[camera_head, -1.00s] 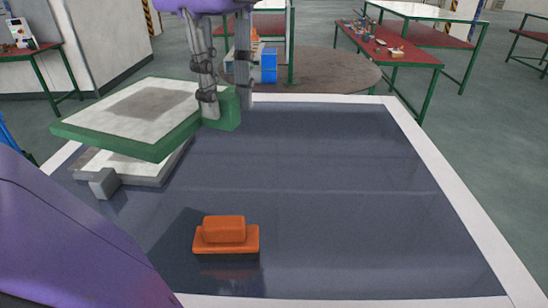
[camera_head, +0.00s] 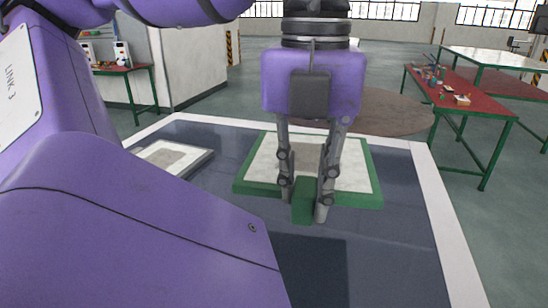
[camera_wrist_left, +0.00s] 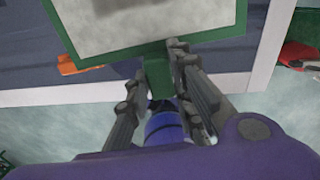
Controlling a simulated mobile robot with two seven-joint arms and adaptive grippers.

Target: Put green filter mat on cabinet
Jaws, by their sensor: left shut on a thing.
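The green filter mat, a pale square panel with a green rim (camera_head: 372,186), is in the middle of the head view. My left gripper (camera_head: 305,208) is shut on its green handle block (camera_head: 303,203) at the near edge. The mat appears held above a dark top with a white rim (camera_head: 432,185), and a shadow falls below it; the exact gap is unclear. I cannot tell for sure that this top is the cabinet. The mat's green rim (camera_wrist_left: 215,50) and handle (camera_wrist_left: 158,78) also show in the left wrist view. My right gripper is out of view.
A grey-framed filter mat (camera_head: 190,166) lies on the dark top at left, partly behind my arm. An orange block (camera_wrist_left: 66,65) shows at left in the wrist view. Red-topped tables (camera_head: 470,105) stand beyond at right. The top's right side is clear.

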